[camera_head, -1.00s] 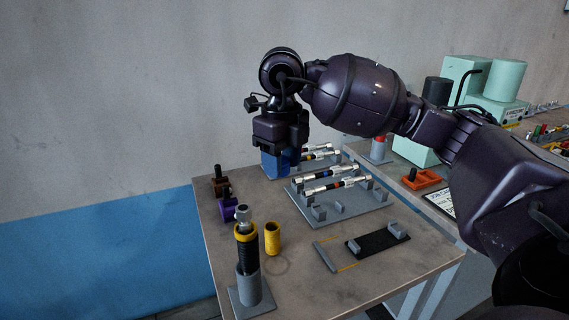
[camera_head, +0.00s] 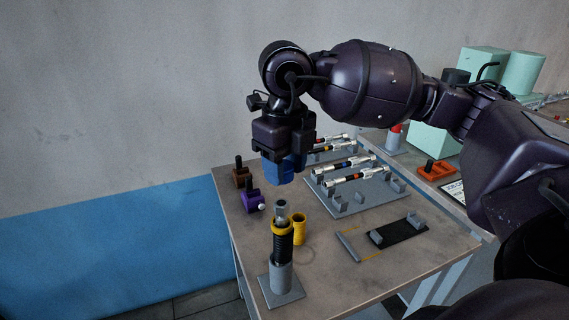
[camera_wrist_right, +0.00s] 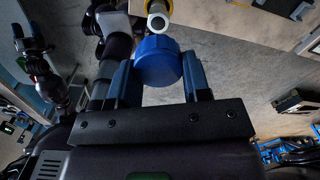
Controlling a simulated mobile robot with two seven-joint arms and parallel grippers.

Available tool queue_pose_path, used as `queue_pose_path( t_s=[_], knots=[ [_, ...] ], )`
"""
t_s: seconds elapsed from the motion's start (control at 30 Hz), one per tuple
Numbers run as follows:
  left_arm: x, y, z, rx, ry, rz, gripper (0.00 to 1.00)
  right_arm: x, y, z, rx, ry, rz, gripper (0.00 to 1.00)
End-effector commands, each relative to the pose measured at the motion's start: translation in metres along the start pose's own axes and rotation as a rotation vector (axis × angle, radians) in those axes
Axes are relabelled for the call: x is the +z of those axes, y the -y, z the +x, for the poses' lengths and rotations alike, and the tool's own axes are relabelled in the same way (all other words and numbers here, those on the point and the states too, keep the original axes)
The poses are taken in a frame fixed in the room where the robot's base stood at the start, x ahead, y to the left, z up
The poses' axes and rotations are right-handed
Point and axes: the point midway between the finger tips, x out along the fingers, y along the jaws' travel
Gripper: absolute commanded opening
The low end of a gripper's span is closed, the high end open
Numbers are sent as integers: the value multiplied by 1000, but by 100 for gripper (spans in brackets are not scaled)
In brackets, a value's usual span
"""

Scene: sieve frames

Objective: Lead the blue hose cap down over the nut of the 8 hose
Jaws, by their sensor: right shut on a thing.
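My right gripper (camera_head: 284,150) is shut on the blue hose cap (camera_head: 282,170) and holds it above the table. In the right wrist view the cap (camera_wrist_right: 157,60) sits between the two fingers (camera_wrist_right: 158,78). The hose (camera_head: 282,242) stands upright in a grey holder (camera_head: 281,275), with a yellow band (camera_head: 282,227) below its silver nut (camera_head: 281,211). The cap is above and behind the nut, apart from it. In the wrist view the nut (camera_wrist_right: 157,22) shows just beyond the cap's rim. The 8 marking is not readable.
A yellow sleeve (camera_head: 299,231) stands close beside the hose. A purple block (camera_head: 252,199) and a brown block (camera_head: 240,178) stand at the left table edge. A grey rack (camera_head: 365,205) with silver-ended hoses lies to the right. The front table area is mostly clear.

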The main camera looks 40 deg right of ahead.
Motion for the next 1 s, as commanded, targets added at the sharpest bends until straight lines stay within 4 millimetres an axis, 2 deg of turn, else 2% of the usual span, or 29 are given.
queue_pose_path(
  t_s=[0.3,0.8,1.0],
  knots=[
    [2,0,5,-1,-14,1,70,0,0,2,-1,2,6,22],
    [19,-2,25,1,-26,7,70,0,0,40,0,0,6,22],
    [25,-3,30,2,-26,7,70,0,0,50,0,0,6,22]
  ],
)
